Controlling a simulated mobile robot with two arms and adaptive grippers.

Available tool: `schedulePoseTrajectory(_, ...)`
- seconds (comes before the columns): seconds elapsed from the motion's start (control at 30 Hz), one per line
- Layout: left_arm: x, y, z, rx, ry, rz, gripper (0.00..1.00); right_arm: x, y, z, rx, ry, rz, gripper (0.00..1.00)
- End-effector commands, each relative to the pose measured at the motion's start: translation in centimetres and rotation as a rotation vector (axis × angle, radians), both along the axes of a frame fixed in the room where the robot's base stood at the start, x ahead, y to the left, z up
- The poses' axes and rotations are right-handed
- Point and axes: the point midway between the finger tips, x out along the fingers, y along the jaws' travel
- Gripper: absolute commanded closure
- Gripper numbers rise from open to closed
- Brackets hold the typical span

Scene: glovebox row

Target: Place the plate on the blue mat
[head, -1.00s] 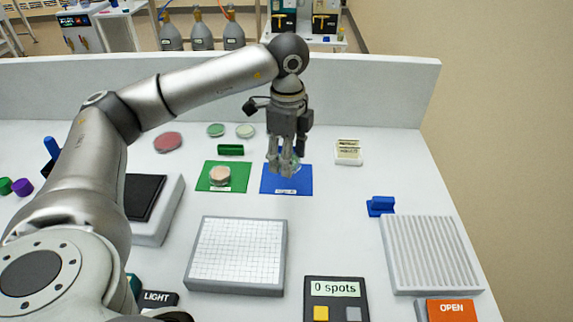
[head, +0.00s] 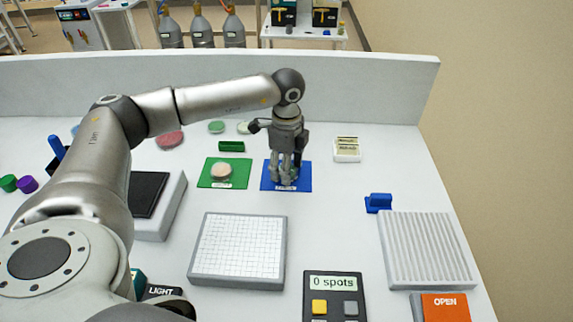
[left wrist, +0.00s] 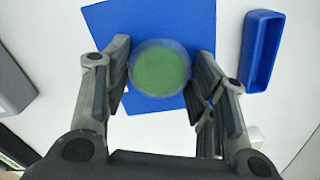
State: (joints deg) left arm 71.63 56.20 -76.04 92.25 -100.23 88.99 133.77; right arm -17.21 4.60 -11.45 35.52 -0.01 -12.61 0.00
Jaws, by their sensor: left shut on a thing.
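My left gripper (head: 286,181) is over the blue mat (head: 304,176), fingers pointing down. In the left wrist view the left gripper (left wrist: 160,80) is shut on the plate (left wrist: 160,76), a round clear dish with green content. The blue mat (left wrist: 150,22) shows beneath and around the plate there. The plate is low over the mat; whether it touches the surface I cannot tell. In the head view the fingers mostly hide the plate. My right gripper is not in view.
A green mat (head: 207,180) with a pale pink dish (head: 222,170) lies to the left. A blue open holder (left wrist: 252,50) stands beside the blue mat in the wrist view. A gridded pad (head: 238,247) is in front.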

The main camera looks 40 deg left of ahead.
Motion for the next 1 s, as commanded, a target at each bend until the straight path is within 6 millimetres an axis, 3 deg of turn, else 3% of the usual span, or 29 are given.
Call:
schedulePoseTrajectory(0.03,0.0,0.0,-0.3,0.000,0.001,0.000,0.75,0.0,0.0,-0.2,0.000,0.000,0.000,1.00)
schedulePoseTrajectory(0.07,0.0,0.0,-0.3,0.000,0.001,0.000,0.47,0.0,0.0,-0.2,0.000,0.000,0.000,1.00)
schedulePoseTrajectory(0.23,0.0,0.0,-0.2,0.000,0.001,0.000,0.27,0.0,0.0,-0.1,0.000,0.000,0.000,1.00)
schedulePoseTrajectory(0.67,0.1,0.0,0.6,-0.001,-0.002,0.000,0.27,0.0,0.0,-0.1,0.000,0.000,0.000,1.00)
schedulePoseTrajectory(1.0,0.1,-0.1,7.4,-0.001,-0.005,-0.002,0.27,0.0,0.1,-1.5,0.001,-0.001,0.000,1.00)
